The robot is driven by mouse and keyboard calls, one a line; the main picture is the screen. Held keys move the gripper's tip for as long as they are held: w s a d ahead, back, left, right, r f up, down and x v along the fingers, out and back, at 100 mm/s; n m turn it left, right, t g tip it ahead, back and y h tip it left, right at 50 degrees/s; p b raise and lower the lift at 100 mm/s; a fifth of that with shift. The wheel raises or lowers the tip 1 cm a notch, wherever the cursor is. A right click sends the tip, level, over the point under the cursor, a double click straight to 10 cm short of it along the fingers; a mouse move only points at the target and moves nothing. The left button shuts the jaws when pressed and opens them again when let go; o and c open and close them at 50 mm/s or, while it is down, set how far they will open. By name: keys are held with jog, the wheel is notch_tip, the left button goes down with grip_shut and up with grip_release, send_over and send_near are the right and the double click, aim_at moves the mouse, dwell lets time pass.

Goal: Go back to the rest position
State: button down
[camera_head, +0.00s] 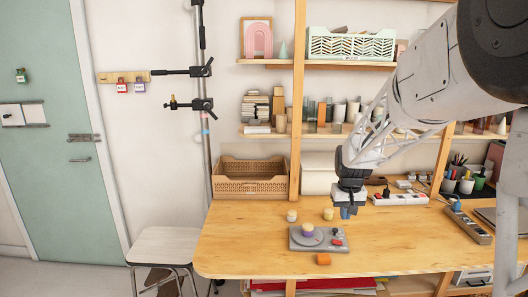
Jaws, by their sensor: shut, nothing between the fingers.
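My gripper (347,211) hangs down over the back-middle of the wooden table (240,255), at the end of my white arm, which reaches in from the upper right. Whether the tips touch the tabletop I cannot tell.
A grey turntable-like device (299,244) with a round purple-and-yellow piece (308,230) stands in front of the gripper. The table's front-left is clear.

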jog(key=s+a+r+t, duration=0.15)
jog(key=s+r, duration=0.25)
jog(key=s, duration=0.6)
jog(key=s+a+r+g, duration=0.1)
jog(key=s+a+r, duration=0.25)
jog(key=s, duration=0.65)
jog(key=s+a+t, duration=0.1)
jog(key=s, duration=1.8)
jog(key=shift+s+a+f, duration=0.3)
jog(key=shift+a+f, duration=0.05)
jog(key=shift+a, duration=0.05)
